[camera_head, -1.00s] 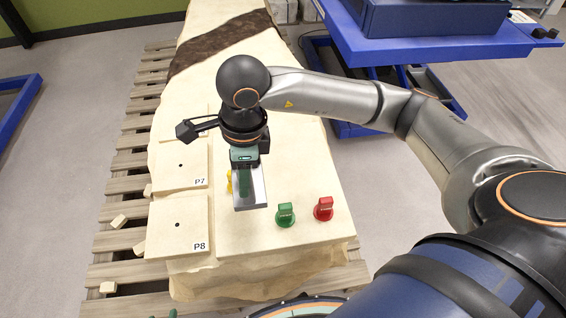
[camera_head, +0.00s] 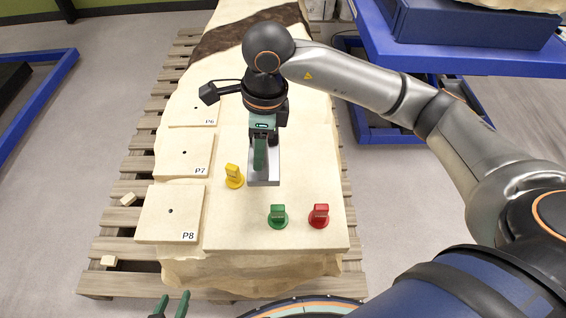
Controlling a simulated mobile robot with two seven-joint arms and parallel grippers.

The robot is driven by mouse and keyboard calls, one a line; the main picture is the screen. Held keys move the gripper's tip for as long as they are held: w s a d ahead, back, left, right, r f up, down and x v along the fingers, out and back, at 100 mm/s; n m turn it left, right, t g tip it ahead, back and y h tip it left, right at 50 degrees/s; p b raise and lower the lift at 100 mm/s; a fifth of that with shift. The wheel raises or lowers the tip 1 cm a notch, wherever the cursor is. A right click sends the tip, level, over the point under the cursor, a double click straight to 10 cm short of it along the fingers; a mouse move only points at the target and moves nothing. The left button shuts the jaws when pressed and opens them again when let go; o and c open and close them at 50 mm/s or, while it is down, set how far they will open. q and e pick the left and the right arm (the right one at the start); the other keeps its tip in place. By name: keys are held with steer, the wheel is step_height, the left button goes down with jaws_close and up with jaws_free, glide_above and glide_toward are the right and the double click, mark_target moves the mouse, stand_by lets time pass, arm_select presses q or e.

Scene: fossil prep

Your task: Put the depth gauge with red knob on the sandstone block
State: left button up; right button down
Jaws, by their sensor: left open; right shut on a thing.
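A red-knobbed piece (camera_head: 319,215), which looks like the depth gauge with red knob, stands upright near the front right corner of the pale sandstone slab (camera_head: 230,232). My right gripper (camera_head: 262,155) is over the slab, behind and left of the red piece and apart from it. It is shut on a flat grey metal piece (camera_head: 268,175); a green finger covers part of this piece, and I cannot tell if its lower edge touches the slab. My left gripper (camera_head: 171,303) shows only its green fingertips at the bottom edge, apart and empty, in front of the slab.
A green-knobbed piece (camera_head: 277,216) stands left of the red one. A yellow-knobbed piece (camera_head: 233,176) stands close left of my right gripper. Labelled plates P7 (camera_head: 184,152) and P8 (camera_head: 168,210) line the left side. A wooden pallet (camera_head: 130,222) lies underneath.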

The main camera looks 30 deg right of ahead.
mark_target(278, 145)
steer(key=w+d+f, duration=0.1)
steer(key=d, duration=0.1)
steer(key=w+d+f, duration=0.1)
steer(key=w+d, duration=0.1)
steer(key=w+d+f, duration=0.2)
steer(key=d, duration=0.1)
steer(key=shift+w, duration=0.2)
steer(key=w+d+f, duration=0.2)
steer(key=d+f, duration=0.1)
steer(key=f, duration=0.5)
steer(key=shift+w+d+f, duration=0.15)
steer(key=shift+w+f, duration=0.05)
steer(key=shift+w, duration=0.2)
steer(key=shift+f, duration=0.1)
steer(key=shift+c, duration=2.2)
jaws_free()
steer(key=shift+s+f, duration=0.1)
steer(key=shift+f, duration=0.05)
